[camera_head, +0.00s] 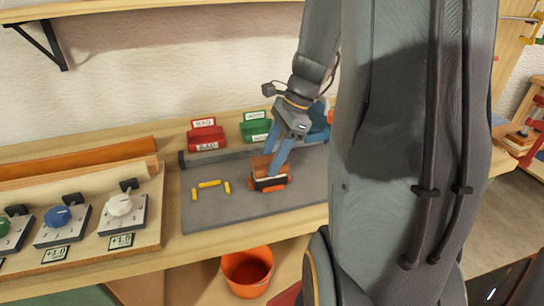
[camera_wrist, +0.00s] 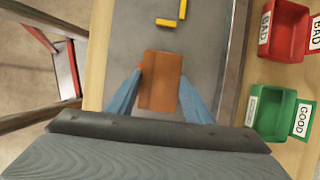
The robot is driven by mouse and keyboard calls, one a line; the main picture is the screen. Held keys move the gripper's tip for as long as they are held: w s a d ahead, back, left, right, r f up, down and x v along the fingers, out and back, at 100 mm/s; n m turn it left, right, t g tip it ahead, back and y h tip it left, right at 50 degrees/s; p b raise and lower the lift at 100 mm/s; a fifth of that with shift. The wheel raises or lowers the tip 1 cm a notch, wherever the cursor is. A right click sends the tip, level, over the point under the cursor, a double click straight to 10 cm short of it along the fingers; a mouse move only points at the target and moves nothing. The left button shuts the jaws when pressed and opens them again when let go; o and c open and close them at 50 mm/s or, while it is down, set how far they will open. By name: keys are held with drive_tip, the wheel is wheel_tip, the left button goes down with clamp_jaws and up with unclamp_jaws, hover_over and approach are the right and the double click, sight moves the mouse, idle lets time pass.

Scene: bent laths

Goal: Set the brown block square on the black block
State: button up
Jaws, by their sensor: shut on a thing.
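The brown block (camera_head: 262,167) is held between the blue fingers of my gripper (camera_head: 272,163), over the grey mat. In the wrist view the brown block (camera_wrist: 161,82) lies between the two fingertips of my gripper (camera_wrist: 160,76), its length pointing away from the wrist. The black block (camera_head: 270,184), with orange at its ends, is directly below the brown block in the head view. I cannot tell whether the two touch or a small gap remains. The black block is hidden in the wrist view.
Several yellow pieces (camera_head: 209,184) lie on the grey mat (camera_head: 225,212) to the left. A red BAD bin (camera_head: 206,138) and a green GOOD bin (camera_head: 255,128) stand behind. A dial panel (camera_head: 90,225) is at left; an orange bucket (camera_head: 247,270) is below the front edge.

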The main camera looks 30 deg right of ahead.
drive_tip(key=shift+f, duration=0.5)
drive_tip(key=o, duration=1.2)
drive_tip(key=shift+c, duration=0.2)
drive_tip(key=shift+r, duration=0.1)
